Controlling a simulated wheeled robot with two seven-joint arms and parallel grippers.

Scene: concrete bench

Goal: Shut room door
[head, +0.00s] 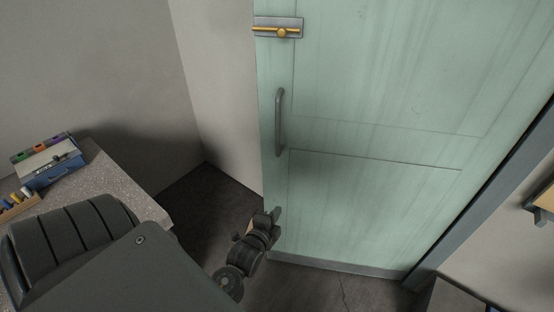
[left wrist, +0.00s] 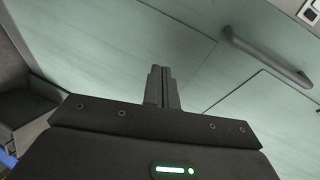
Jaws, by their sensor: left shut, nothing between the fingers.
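The room door (head: 370,200) is pale green and panelled, and fills the right half of the head view. It stands ajar, with dark floor and a wall showing past its left edge. It has a grey bar handle (head: 280,122) and a brass bolt on a steel plate (head: 279,28). My left gripper (head: 273,222) is by the lower left edge of the door, below the handle. In the left wrist view its fingers (left wrist: 162,84) are closed together with nothing between them, facing the green door surface (left wrist: 120,45). I cannot tell whether they touch it. My right gripper does not show.
A speckled bench (head: 125,185) stands at the left, with a blue box (head: 52,168) and a tray of small items (head: 18,206) on it. A dark door frame (head: 490,190) runs along the right. Bare floor shows below the door.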

